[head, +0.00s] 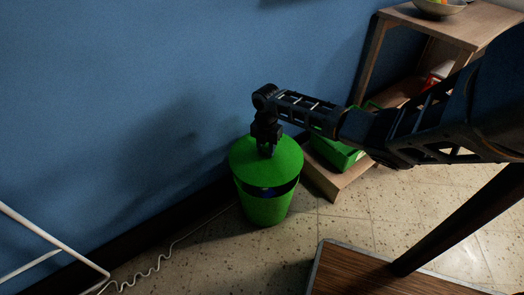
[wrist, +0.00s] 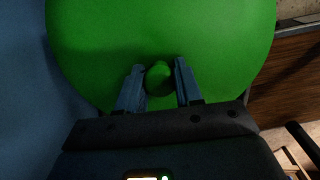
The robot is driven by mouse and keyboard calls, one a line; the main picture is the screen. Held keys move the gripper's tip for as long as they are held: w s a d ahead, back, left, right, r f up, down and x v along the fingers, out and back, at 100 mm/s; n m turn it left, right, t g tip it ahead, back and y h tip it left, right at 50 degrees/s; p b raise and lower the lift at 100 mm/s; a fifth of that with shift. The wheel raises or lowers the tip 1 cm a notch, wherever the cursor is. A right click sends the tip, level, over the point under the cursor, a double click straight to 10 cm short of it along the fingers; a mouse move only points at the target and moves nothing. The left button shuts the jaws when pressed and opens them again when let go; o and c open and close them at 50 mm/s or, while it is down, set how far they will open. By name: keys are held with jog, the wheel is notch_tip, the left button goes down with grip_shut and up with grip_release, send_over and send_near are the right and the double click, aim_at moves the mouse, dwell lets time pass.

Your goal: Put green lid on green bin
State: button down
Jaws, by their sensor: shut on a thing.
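The green lid (head: 258,160) is a round disc over the top of the green bin (head: 265,208), which stands on the floor by the blue wall. I cannot tell whether the lid touches the rim farther back. My gripper (head: 266,152) points down and is shut on the lid's knob. In the wrist view the lid (wrist: 220,50) fills the middle, and its green knob (wrist: 158,80) sits between the two fingers. The bin is hidden there.
A wooden shelf (head: 455,22) stands at the right, with a bowl (head: 440,6) on top and a green crate (head: 338,153) low down. A wooden tabletop (head: 375,272) is at the front. A white frame (head: 45,235) and a coiled cord (head: 150,268) lie to the left.

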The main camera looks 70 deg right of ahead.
jog(key=shift+f+b, duration=2.35)
jog(key=shift+b, duration=0.25)
jog(key=shift+f+b, duration=0.35)
jog(key=shift+f, duration=0.5)
jog(key=shift+d+p, duration=0.1)
jog(key=shift+p, duration=0.6)
jog(key=shift+f+b, duration=0.4)
jog(key=shift+f, duration=0.3)
jog(key=c, duration=0.7)
grip_release()
jog(key=shift+o, duration=0.2)
notch_tip(320, 180, up, 8)
jog(key=p, duration=0.3)
jog(key=shift+f+p, duration=0.1)
jog(key=shift+p, duration=0.25)
